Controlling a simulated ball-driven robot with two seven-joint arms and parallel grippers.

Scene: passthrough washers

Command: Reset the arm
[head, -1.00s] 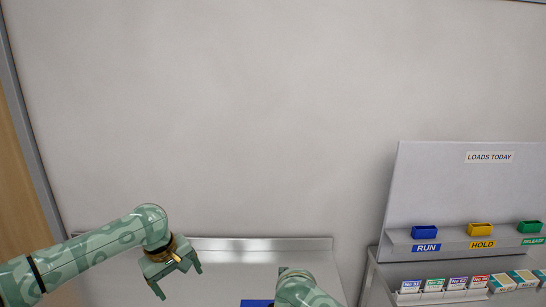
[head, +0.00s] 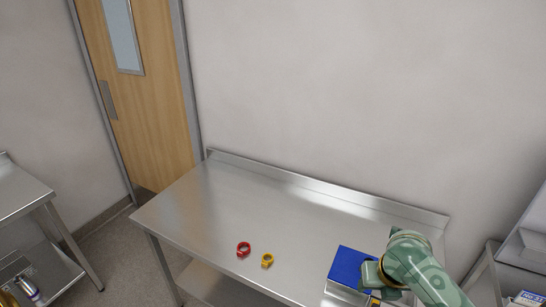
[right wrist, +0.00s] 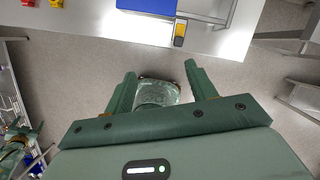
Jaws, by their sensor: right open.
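My right arm comes in at the lower right of the head view. Its gripper (head: 372,274) is in front of a blue-topped block (head: 346,266) on the steel table (head: 213,191) and partly covers it. In the right wrist view my right gripper (right wrist: 160,74) is open, with no object held between its fingers, and the floor shows below. The blue top (right wrist: 152,5) is beyond the fingertips at the top of that view. My left gripper does not show in the head view.
A red ring (head: 243,249) and a yellow ring (head: 267,261) lie near the table's front edge. The table's left part is clear. A second steel table (head: 20,193) stands at left, a wooden door (head: 150,90) behind, and a grey rack (head: 525,245) at right.

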